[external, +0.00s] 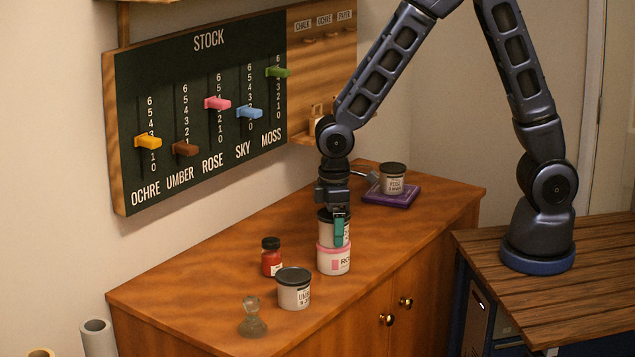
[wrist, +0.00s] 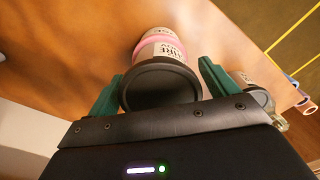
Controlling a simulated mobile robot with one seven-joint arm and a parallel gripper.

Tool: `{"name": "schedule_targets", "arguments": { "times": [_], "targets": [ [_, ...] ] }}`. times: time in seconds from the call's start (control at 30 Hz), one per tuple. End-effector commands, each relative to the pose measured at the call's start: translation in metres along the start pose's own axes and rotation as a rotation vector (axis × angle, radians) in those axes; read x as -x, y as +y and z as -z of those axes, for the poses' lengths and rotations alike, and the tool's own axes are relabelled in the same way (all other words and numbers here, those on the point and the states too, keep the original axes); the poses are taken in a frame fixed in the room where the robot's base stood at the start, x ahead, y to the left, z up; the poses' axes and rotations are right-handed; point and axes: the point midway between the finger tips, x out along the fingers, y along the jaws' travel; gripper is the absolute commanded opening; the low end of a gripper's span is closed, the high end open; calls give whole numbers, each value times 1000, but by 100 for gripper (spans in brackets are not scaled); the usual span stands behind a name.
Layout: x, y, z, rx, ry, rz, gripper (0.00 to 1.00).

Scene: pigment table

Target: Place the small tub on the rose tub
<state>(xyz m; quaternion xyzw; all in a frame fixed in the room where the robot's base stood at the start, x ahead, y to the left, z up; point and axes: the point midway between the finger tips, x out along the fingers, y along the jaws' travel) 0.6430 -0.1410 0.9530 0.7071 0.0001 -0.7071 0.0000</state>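The small tub (external: 326,228), pale with a dark lid, is upright directly above the rose tub (external: 334,262), which is white with a pink lid and stands on the cabinet top. I see no clear gap between the two. My gripper (external: 338,229) points down with its teal fingers at the sides of the small tub. In the wrist view the small tub's black lid (wrist: 160,84) lies between the fingers (wrist: 160,84), close against both, and the rose tub's pink rim (wrist: 156,45) shows beyond it. Part of the small tub is hidden by a finger.
A dark-lidded tub (external: 294,291), a red jar (external: 271,258) and a glass stopper (external: 252,320) stand at the front left. Another tub (external: 392,181) sits on a purple scale (external: 402,198) at the back. A stock board (external: 200,110) hangs on the wall.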

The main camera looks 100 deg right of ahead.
Motion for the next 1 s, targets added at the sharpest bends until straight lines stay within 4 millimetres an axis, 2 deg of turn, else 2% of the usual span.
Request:
{"name": "schedule_targets", "arguments": {
  "times": [0.3, 0.47, 1.0],
  "targets": [
    [1, 0, 0, 0, 0, 0, 92],
    [10, 0, 1, 0, 2, 0, 92],
    [103, 0, 1, 0, 3, 0, 92]
  ]
}}
